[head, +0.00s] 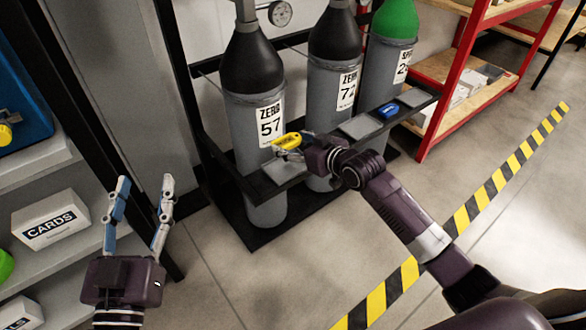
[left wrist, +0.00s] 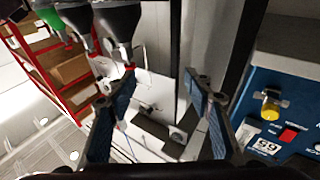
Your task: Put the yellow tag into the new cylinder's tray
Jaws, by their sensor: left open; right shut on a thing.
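The yellow tag (head: 288,140) is in the jaws of my right gripper (head: 297,150), just above the grey tray (head: 285,171) in front of the left cylinder, "ZERO 57" (head: 255,125). I cannot tell whether the tag touches the tray. A middle cylinder, "ZERO 72" (head: 333,85), and a green-topped cylinder (head: 390,60) stand to its right, with grey trays (head: 360,127) and (head: 415,97) on the front rail. Which cylinder is new does not show. My left gripper (head: 146,185) is open and empty, left of the rack; its spread fingers show in the left wrist view (left wrist: 160,95).
A blue tag (head: 388,110) lies on the rail between the middle and right trays. A red shelf (head: 465,85) is at the right. Yellow-black floor tape (head: 470,210) crosses open floor.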

